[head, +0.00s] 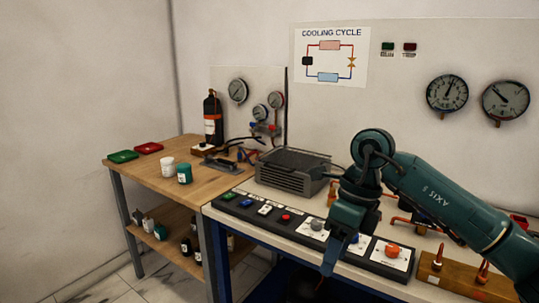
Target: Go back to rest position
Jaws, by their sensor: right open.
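My right arm comes in from the right, and my right gripper (331,266) points down over the front of the control panel (373,266). It is open, with nothing seen in it. It hides part of the panel between the grey knob (317,224) and the orange knob (393,249). I cannot tell how far above the panel the fingertips are. My left gripper is not in view.
A grey finned unit (290,172) stands behind the panel. The wooden table (143,168) at left holds trays, cups, a black bottle (212,118) and a gauge manifold (266,125). A wooden block (452,281) with copper-coloured fittings lies at right, near my arm.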

